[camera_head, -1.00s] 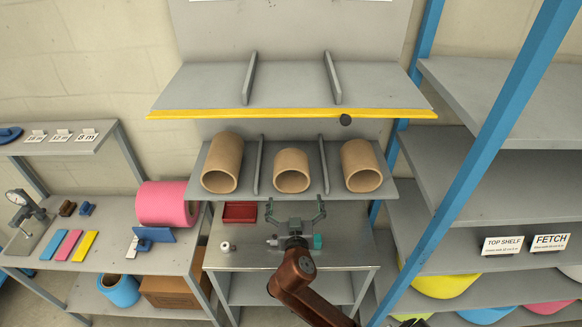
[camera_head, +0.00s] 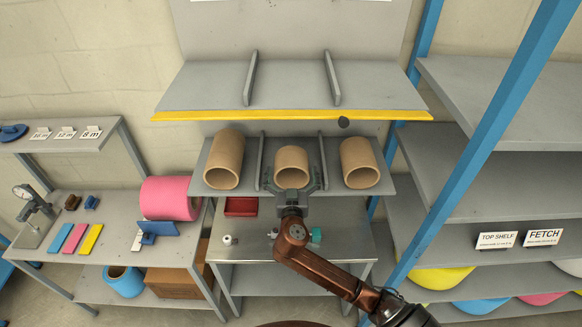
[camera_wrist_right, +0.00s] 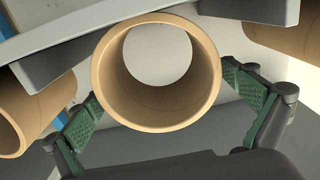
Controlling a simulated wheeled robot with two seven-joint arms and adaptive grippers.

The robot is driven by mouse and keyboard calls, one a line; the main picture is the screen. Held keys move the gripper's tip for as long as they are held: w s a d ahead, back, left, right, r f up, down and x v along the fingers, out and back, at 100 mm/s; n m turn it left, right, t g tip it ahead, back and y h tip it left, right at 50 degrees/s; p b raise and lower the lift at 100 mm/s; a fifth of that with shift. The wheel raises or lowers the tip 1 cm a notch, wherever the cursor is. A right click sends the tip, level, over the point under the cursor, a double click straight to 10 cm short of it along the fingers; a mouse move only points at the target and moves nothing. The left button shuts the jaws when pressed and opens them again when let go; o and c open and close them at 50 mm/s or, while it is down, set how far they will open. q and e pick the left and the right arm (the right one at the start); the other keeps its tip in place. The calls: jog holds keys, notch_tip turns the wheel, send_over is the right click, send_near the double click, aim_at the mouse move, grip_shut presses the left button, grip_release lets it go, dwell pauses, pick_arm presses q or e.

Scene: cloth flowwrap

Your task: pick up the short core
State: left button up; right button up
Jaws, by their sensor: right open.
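The short core (camera_head: 292,166) is a tan cardboard tube lying in the middle bay of the lower sloped shelf, its open end facing me. It is shorter than the two cores beside it. My right gripper (camera_head: 292,188) is open at its front end, with a finger on either side. In the right wrist view the short core (camera_wrist_right: 157,117) sits centred between the green finger pads (camera_wrist_right: 165,105), and the fingers are spread around it. I cannot tell if the pads touch it. My left gripper is not in view.
A yellow-edged shelf (camera_head: 290,115) hangs above. A steel table (camera_head: 250,280) with a red tray (camera_head: 241,206) is below. A blue post (camera_head: 480,140) rises at right.

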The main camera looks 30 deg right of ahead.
jog(key=c, duration=1.3)
jog(key=shift+o, duration=0.2)
jog(key=shift+r, duration=0.1)
